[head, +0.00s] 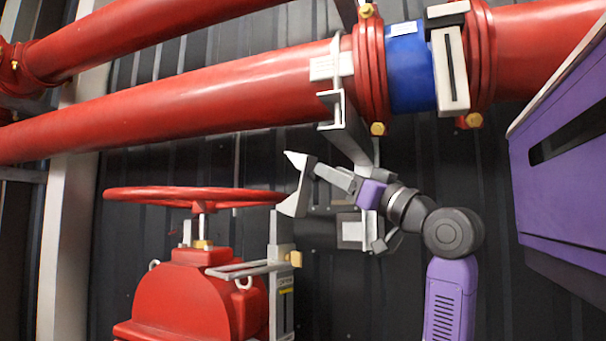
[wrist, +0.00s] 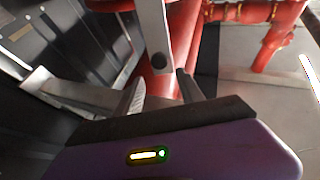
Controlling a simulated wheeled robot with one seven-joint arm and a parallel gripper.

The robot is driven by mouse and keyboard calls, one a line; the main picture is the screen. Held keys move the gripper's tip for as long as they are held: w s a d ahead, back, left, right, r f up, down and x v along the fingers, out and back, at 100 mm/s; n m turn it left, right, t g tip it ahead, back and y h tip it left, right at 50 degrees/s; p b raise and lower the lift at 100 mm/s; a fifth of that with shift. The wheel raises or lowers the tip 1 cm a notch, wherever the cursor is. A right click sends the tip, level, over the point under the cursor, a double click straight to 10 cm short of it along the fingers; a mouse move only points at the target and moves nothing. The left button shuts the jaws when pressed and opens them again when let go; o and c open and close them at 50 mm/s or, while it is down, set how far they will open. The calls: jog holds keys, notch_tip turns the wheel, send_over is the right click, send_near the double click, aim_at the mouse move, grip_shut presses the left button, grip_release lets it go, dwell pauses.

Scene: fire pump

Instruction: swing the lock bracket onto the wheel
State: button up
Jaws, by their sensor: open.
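The red handwheel (head: 150,193) sits level on top of the red valve body (head: 190,300). The lock bracket (head: 281,232) is a grey metal piece standing upright just right of the wheel's rim, with a brass bolt at its side. My gripper (head: 287,184) is open, just above the bracket's top and close to the wheel's right rim. In the wrist view a grey bar with a dark hole, apparently the bracket (wrist: 153,30), lies ahead of and between my open fingertips (wrist: 162,90). I cannot tell whether a finger touches it.
A large red pipe (head: 220,100) with a blue band (head: 408,70) runs above my gripper. A grey pipe support (head: 345,130) hangs close behind my wrist. A purple cabinet (head: 560,170) stands at the right. A dark ribbed wall is behind.

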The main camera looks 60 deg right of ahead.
aim_at(308, 173)
jog(key=shift+g+y, duration=0.3)
jog(key=x, duration=0.2)
jog(key=f+p+x, duration=0.1)
jog(key=x, duration=0.2)
jog(key=p+x, duration=0.1)
jog(key=x, duration=0.1)
jog(key=shift+w, duration=0.7)
jog(key=shift+d+f, duration=0.1)
grip_shut()
